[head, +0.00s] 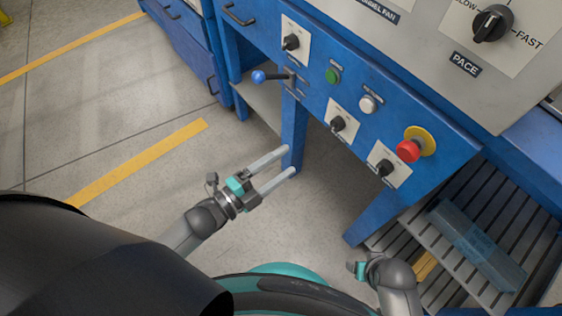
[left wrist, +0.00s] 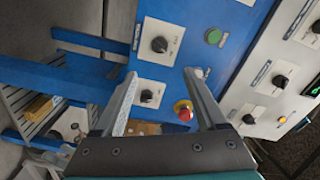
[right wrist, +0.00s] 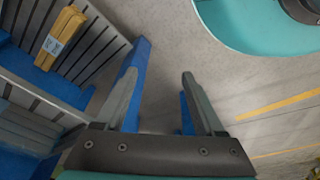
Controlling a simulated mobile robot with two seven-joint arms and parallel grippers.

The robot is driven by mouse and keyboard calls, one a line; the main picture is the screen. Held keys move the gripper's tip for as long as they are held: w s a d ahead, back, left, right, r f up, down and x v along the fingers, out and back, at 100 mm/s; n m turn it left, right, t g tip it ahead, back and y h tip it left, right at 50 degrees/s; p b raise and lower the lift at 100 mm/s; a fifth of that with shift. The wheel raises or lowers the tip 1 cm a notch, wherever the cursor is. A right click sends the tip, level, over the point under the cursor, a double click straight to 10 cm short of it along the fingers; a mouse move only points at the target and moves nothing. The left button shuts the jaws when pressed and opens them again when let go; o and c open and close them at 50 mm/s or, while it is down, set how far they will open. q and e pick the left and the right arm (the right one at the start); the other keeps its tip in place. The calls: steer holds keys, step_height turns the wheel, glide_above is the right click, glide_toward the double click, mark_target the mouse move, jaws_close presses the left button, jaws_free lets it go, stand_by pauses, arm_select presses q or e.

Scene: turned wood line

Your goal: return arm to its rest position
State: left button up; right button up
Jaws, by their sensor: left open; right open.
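My left gripper (head: 282,164) is open and empty in the head view, its two grey fingers apart in front of a blue leg of the machine. In the left wrist view its fingers (left wrist: 160,88) frame the blue control panel (left wrist: 190,45), with nothing between them. My right arm shows at the lower right of the head view, where its fingers cannot be made out. In the right wrist view my right gripper (right wrist: 160,90) is open and empty, pointing at the floor and a blue leg (right wrist: 135,65).
The blue panel carries black knobs (head: 338,123), a green button (head: 333,75), a white button (head: 367,104), a red stop button (head: 408,151) and a blue-knobbed lever (head: 259,77). A slatted rack (head: 430,260) stands at right. Open floor (head: 110,130) lies left.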

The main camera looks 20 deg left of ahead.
stand_by(0.3)
arm_select(q)
steer(key=s+a+f+n+g+y+p, duration=0.2)
steer(key=a+f+n+y, duration=0.25)
steer(key=f, duration=0.35)
steer(key=s+a+f+n+g+y+p, duration=0.2)
steer(key=s+a+f+n+y, duration=0.1)
steer(key=a+f+n+y, duration=0.25)
steer(key=s+a+f+n+g+p, duration=0.2)
steer(key=s+f+n+g, duration=0.2)
steer(key=s, duration=0.5)
steer(key=s+a+f+n+g+y+p, duration=0.1)
steer(key=s+a+f+n+g, duration=0.1)
steer(key=s+f+n+g, duration=0.2)
steer(key=s+f, duration=0.3)
steer(key=s, duration=0.2)
steer(key=shift+s+a+n+p, duration=0.2)
steer(key=shift+n+p, duration=0.15)
steer(key=shift+n, duration=0.05)
arm_select(e)
steer(key=s+d+f, duration=0.7)
steer(key=s, duration=0.3)
steer(key=shift+s+d+f+h, duration=0.15)
steer(key=shift+f+h, duration=0.1)
steer(key=shift+h, duration=0.15)
arm_select(q)
steer(key=shift+f, duration=0.1)
